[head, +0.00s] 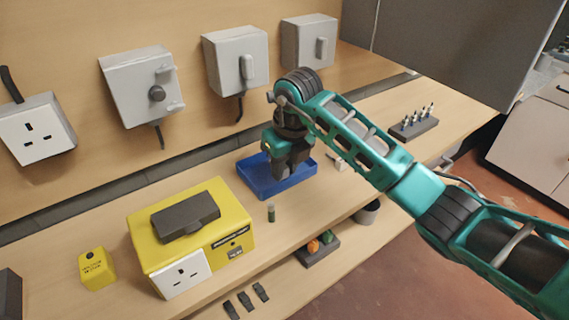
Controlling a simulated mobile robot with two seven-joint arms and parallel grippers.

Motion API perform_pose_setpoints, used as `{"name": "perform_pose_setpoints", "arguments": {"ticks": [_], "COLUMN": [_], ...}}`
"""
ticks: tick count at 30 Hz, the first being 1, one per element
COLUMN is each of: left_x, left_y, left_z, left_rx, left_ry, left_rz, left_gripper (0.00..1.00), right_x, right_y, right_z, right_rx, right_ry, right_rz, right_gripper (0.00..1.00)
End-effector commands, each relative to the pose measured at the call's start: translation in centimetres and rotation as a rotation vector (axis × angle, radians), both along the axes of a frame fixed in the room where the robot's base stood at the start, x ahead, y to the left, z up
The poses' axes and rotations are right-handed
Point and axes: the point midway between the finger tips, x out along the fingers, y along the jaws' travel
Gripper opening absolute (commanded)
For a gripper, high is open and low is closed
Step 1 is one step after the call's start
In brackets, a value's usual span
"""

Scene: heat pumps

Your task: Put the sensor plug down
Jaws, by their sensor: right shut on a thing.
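My right gripper (287,168) reaches in from the right and points down over the blue tray (252,181) on the bench. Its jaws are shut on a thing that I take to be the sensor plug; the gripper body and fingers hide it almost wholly. I cannot tell whether the plug touches the tray floor. My left gripper is out of view.
A yellow box (165,230) stands left of the tray, with a small yellow block (96,269) beyond it. A dark rack of pegs (414,126) is at right. Grey boxes line the wall.

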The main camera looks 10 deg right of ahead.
Motion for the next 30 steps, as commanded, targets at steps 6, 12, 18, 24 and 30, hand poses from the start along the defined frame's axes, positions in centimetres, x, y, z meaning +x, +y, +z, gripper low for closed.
{"name": "perform_pose_setpoints", "arguments": {"ticks": [6, 12, 18, 24, 30], "left_x": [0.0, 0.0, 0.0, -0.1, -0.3], "left_y": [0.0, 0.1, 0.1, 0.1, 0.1], "left_z": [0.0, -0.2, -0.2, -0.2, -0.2], "left_rx": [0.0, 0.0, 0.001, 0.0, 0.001], "left_ry": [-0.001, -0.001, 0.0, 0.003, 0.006], "left_rz": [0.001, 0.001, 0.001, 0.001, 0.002], "left_gripper": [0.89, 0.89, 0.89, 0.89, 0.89], "right_x": [0.0, 0.0, 0.0, 0.0, -0.1], "right_y": [0.0, 0.0, 0.0, 0.0, -0.1], "right_z": [0.0, -0.3, -0.3, -0.3, 1.2], "right_rx": [0.0, 0.0, 0.0, 0.0, 0.001], "right_ry": [0.0, 0.0, 0.0, 0.0, -0.003], "right_rz": [0.0, 0.0, 0.0, 0.0, 0.0], "right_gripper": [0.0, 0.33, 0.52, 0.52, 0.52]}}
